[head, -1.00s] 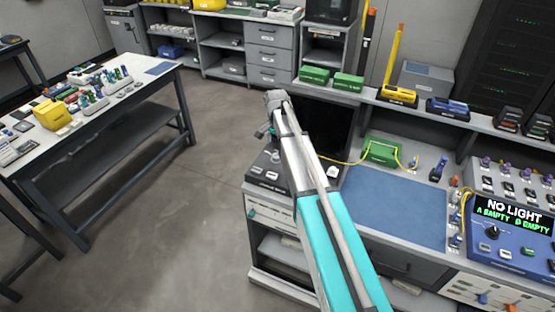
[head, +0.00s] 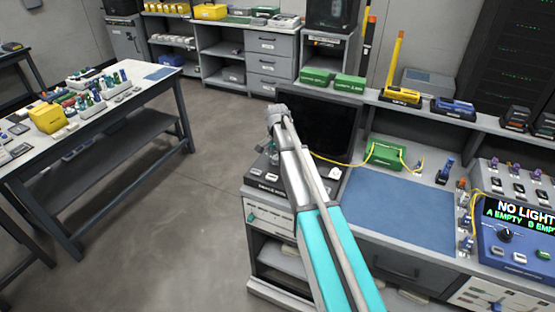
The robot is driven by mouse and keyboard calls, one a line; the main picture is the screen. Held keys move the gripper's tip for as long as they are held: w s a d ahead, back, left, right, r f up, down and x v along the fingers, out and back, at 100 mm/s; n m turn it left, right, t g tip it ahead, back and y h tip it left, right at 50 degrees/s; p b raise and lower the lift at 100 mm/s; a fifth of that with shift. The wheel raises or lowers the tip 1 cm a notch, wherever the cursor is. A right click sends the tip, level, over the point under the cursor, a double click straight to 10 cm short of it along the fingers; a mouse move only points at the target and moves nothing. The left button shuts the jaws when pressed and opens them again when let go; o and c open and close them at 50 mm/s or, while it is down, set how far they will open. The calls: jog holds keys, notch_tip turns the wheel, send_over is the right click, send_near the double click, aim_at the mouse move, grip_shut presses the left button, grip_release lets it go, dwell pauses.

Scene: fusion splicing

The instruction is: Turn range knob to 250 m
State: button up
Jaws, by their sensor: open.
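My arm reaches away over the left end of the bench, in front of a dark-screened unit (head: 318,128). My gripper (head: 270,134) is at its far end, small and partly hidden by my wrist, open and above the unit's sloped control panel (head: 262,173). I see nothing held in it. The panel carries small pale controls and a label too small to read. My arm covers part of the panel and screen. I cannot make out a range knob or a 250 m mark. A black knob (head: 505,236) sits on the blue unit at the right.
The blue unit's display (head: 520,216) reads NO LIGHT, with EMPTY entries below. A blue mat (head: 400,208) lies clear on the bench. A green box (head: 385,153) with a yellow fibre stands behind it. A shelf runs along the back. Open floor separates the bench from the left table (head: 150,86).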

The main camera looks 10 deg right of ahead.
jog(key=shift+c, duration=0.3)
jog(key=c, duration=1.1)
jog(key=shift+d, duration=0.15)
jog(key=shift+s, duration=0.1)
